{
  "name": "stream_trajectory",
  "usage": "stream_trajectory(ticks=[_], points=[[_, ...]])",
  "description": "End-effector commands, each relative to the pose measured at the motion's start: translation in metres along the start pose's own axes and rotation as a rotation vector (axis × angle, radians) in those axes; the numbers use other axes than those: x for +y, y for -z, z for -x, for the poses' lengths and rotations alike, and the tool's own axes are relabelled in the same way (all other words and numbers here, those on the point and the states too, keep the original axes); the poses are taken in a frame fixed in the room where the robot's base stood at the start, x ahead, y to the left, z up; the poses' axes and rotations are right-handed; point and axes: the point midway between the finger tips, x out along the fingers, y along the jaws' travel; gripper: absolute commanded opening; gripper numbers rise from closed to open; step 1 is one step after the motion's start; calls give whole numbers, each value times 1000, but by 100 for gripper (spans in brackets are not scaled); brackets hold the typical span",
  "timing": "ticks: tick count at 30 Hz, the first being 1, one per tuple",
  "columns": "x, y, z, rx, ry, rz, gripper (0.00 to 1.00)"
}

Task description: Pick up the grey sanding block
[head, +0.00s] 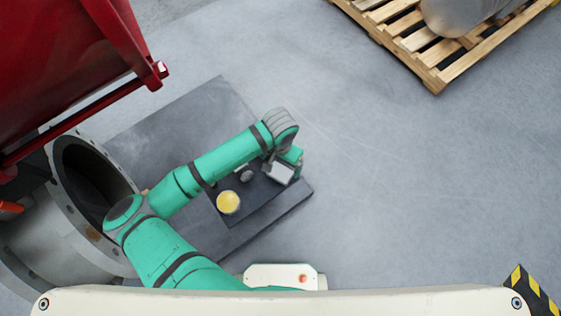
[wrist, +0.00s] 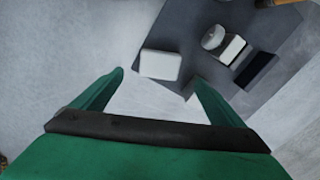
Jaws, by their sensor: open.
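A pale grey block (wrist: 160,65), which looks like the sanding block, lies at the edge of a dark mat in the wrist view. My open gripper (wrist: 157,77) has one green finger on each side of the block's near edge, with nothing held. I cannot tell the height between the fingertips and the block. In the head view my gripper (head: 291,160) is over the right part of the mat. A pale boxy shape (head: 280,172) shows just below it; I cannot tell if it touches my fingers.
A rounded grey item (wrist: 212,37), a whitish piece (wrist: 232,50) and a black block (wrist: 257,70) lie close to the right. A yellow round item (head: 228,202) is on the mat. A large flanged pipe (head: 120,180) stands left; a pallet (head: 435,80) is far right.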

Motion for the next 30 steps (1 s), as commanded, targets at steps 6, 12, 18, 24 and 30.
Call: stream_trajectory(ticks=[6,12,18,24,30], points=[[0,0,-30,-1,0,1,92],[0,0,-42,0,0,0,92],[-1,2,-69,-2,1,-1,92],[0,3,-87,1,0,0,92],[0,2,-88,1,0,1,92]])
